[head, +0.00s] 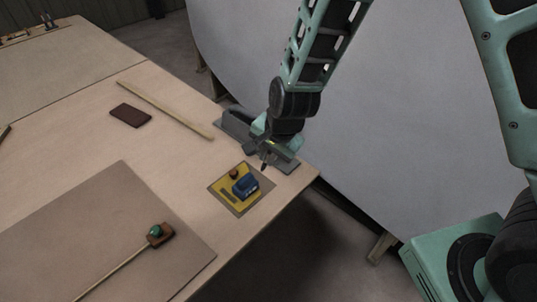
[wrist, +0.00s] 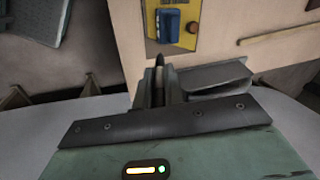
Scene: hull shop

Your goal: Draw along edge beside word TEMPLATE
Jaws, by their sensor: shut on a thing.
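My gripper (head: 266,148) is shut on a small dark pointed tool (head: 264,164), which points down near the bench's right corner. In the wrist view, its dark tip (wrist: 160,62) stands up between the fingers. A grey object with a flat plate (head: 285,163) lies under and behind my gripper. Part of it shows right of the fingers in the wrist view (wrist: 215,78). A large brown sheet (head: 100,205) lies at the front left of the bench. I cannot read the word TEMPLATE anywhere, so I cannot tell which edge it marks.
A wooden strip (head: 165,108) and dark red block (head: 130,115) lie farther back. A pale curved panel (head: 400,130) stands right.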

